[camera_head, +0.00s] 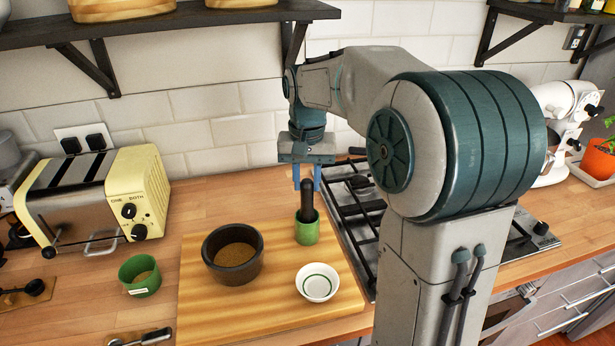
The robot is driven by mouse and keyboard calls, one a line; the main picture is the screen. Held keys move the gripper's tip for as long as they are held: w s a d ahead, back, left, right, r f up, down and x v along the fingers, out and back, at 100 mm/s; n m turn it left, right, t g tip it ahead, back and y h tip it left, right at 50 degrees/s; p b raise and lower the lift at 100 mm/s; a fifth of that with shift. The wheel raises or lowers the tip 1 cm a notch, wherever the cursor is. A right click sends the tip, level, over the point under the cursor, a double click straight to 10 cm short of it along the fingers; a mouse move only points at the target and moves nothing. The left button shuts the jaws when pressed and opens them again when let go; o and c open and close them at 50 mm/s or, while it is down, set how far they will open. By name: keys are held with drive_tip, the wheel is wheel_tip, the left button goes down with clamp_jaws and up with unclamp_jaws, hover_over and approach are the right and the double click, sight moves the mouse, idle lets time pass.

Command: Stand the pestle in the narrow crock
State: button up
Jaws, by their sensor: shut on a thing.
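The dark pestle (307,200) is upright, with its lower end at the mouth of the narrow green crock (307,233). The lower end seems to be inside the rim; how deep it goes is hidden. My gripper (307,183) points down above the crock, its blue fingers shut on the top of the pestle. The crock stands upright on the right part of a wooden board (210,312).
A dark bowl of brown powder (234,270) and a small white bowl (317,284) share the board. A green pot (140,277) and a yellow toaster (110,200) stand to the left. A gas hob (363,222) lies right of the board, and a shelf (160,25) hangs above.

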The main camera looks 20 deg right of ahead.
drive_tip(key=o, duration=1.1)
wheel_tip(320, 180, up, 14)
drive_tip(key=shift+f, duration=0.1)
idle(0.4)
